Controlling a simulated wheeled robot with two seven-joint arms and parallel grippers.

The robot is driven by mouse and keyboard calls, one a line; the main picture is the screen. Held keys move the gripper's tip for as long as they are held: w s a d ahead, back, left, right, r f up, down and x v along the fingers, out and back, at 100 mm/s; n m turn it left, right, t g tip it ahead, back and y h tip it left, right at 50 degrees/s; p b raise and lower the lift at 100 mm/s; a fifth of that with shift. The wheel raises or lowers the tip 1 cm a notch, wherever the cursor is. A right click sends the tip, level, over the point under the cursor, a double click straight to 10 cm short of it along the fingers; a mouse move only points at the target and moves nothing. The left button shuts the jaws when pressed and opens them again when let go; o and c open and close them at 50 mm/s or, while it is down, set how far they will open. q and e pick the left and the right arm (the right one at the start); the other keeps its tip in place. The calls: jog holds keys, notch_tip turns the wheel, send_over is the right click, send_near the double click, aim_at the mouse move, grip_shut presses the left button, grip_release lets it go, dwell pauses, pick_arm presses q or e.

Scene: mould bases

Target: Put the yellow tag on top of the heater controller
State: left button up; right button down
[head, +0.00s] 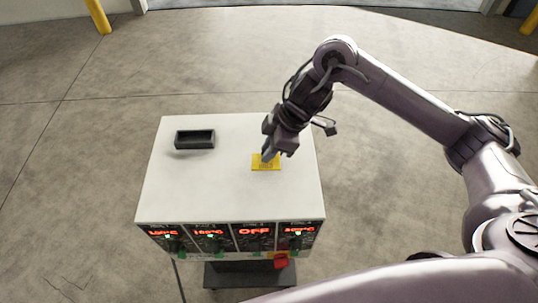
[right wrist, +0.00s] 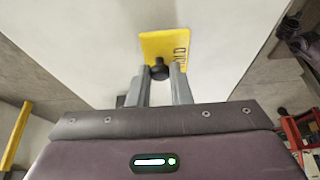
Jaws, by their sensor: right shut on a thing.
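The heater controller (head: 200,190) is a white box with a broad flat top and lit displays along its front edge, one of them reading OFF. The yellow tag (head: 259,164) is a flat plate with dark print, over the right part of that top. I cannot tell whether it touches the top or is just above it. My right gripper (head: 269,155) is shut on the tag's small black knob, which shows between the fingers in the right wrist view (right wrist: 159,70). The fingers hide part of the tag. My left gripper is not in view.
A small black open tray (head: 195,139) sits at the back left of the controller's top. A red piece (head: 281,260) hangs at the front right, below the displays. The top between tray and front edge is clear. Yellow posts (head: 97,16) stand far off on the concrete floor.

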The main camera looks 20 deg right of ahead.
jog(key=shift+f, duration=1.2)
jog(key=c, duration=1.3)
grip_release()
jog(key=shift+f, duration=0.15)
jog(key=shift+r, duration=0.25)
jog(key=p+v, duration=0.2)
jog(key=v, duration=1)
jog(key=shift+d+f, duration=0.1)
